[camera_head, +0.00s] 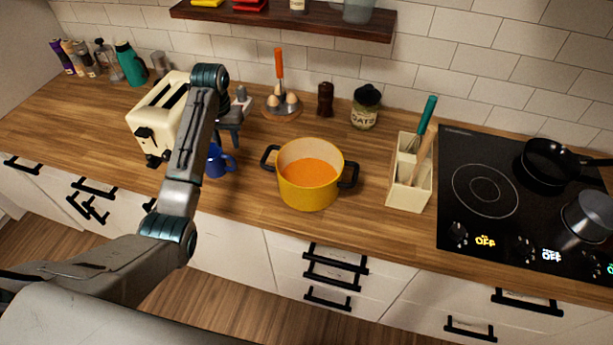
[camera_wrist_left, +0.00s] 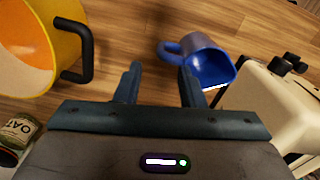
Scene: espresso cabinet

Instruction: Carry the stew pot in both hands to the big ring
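The yellow stew pot (camera_head: 309,192), with orange stew and two black side handles, stands upright on the wooden counter. My left gripper (camera_head: 233,136) is left of and behind the pot, above the counter near the blue mug. In the left wrist view its fingers (camera_wrist_left: 160,84) are apart with nothing between them. There the pot (camera_wrist_left: 70,22) and its black handle (camera_wrist_left: 84,50) are at the upper left, apart from the fingers. The big ring (camera_head: 485,190) is bare on the black cooktop, right of the pot. My right gripper is out of view.
The blue mug (camera_head: 221,163) and cream toaster (camera_head: 157,112) stand left of the pot. A cream utensil holder (camera_head: 409,193) stands between pot and cooktop. A black pan (camera_head: 549,163) and grey pot (camera_head: 588,214) occupy the cooktop's right side. An oats jar (camera_head: 365,112) stands behind.

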